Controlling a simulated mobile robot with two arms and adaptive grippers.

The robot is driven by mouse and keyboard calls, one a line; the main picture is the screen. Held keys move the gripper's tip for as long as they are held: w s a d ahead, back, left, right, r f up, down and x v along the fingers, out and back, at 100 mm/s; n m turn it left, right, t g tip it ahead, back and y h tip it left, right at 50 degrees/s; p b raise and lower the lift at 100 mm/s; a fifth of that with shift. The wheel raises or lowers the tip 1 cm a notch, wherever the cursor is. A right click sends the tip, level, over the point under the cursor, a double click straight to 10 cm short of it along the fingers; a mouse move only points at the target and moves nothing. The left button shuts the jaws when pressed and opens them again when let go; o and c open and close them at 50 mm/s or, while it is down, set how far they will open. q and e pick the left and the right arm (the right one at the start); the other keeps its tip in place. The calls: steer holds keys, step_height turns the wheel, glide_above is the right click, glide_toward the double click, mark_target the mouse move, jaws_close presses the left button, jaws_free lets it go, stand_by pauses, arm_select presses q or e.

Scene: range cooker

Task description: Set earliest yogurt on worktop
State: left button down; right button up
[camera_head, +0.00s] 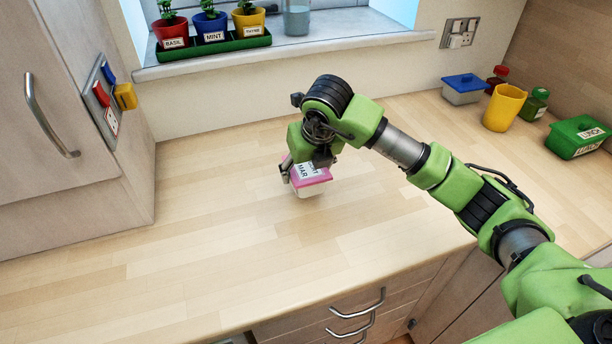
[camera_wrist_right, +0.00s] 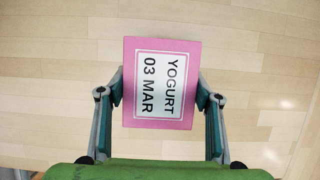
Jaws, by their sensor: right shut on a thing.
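A yogurt (camera_head: 309,177) with a pink top and white sides is in my right gripper (camera_head: 305,170). In the right wrist view the yogurt (camera_wrist_right: 161,84) carries a white label reading "YOGURT 03 MAR". The two fingers of my right gripper (camera_wrist_right: 160,100) press on its left and right sides. The worktop (camera_head: 190,220) of pale wood lies under it. I cannot tell whether the yogurt's base touches the worktop or is a little above it. My left gripper is in neither view.
Potted herbs in a green tray (camera_head: 213,45) stand on the windowsill. The worktop's left and front are clear.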

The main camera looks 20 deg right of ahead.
steer(key=shift+w+f, duration=0.25)
steer(key=shift+f, duration=0.05)
steer(key=f+p, duration=0.2)
steer(key=f, duration=0.1)
steer(key=shift+w+d+f, duration=0.1)
steer(key=shift+w+f, duration=0.1)
steer(key=shift+f, duration=0.1)
steer(key=o, duration=1.4)
steer(key=shift+s+r, duration=0.1)
steer(key=shift+r, duration=0.2)
steer(key=b+v, duration=0.2)
steer(key=v, duration=0.9)
steer(key=shift+s+r, duration=0.1)
steer(key=shift+r, duration=0.2)
